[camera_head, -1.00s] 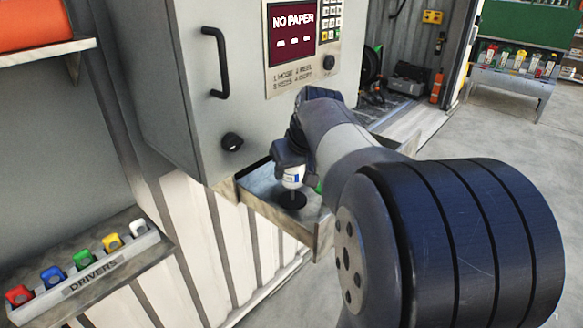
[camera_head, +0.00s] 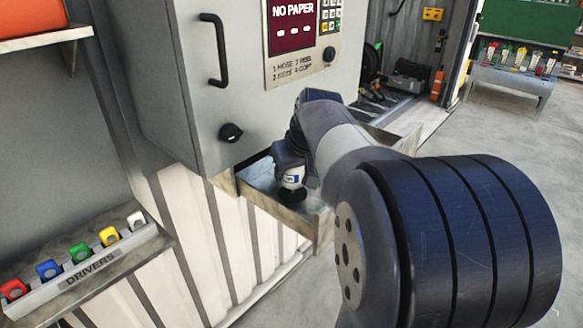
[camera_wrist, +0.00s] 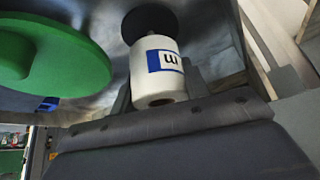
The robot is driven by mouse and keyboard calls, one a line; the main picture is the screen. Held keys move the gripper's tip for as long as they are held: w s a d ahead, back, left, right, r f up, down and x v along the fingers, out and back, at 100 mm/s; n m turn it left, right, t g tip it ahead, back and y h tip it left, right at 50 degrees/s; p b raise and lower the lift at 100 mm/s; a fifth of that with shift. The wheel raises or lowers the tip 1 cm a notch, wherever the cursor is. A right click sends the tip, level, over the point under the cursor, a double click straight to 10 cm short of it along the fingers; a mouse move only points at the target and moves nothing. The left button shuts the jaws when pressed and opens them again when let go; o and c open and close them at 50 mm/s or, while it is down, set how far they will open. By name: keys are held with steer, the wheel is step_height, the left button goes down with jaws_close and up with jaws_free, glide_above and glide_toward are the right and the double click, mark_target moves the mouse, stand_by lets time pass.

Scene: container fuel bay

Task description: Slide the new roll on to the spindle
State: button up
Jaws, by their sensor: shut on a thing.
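The new roll is white with a blue-and-white label. It shows in the wrist view (camera_wrist: 158,72) and under my gripper in the head view (camera_head: 291,179). My gripper (camera_head: 292,170) is shut on the roll, its dark fingers on either side of it. A black disc (camera_wrist: 149,22) lies at the roll's far end; in the head view the disc (camera_head: 293,197) is just below the roll, in the open drawer (camera_head: 268,203). The roll and disc look close or touching.
A green disc (camera_wrist: 50,50) stands beside the roll in the wrist view. The grey cabinet (camera_head: 180,90) rises behind the drawer, with a handle, a knob (camera_head: 230,133) and a "NO PAPER" screen (camera_head: 293,22). A "DRIVERS" rack (camera_head: 90,265) is at the lower left.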

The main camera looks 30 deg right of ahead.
steer(key=shift+f, duration=0.3)
steer(key=shift+f+b, duration=0.5)
stand_by(0.4)
steer(key=shift+f+b, duration=0.35)
steer(key=shift+f, duration=0.15)
steer(key=o, duration=1.1)
steer(key=v, duration=1.1)
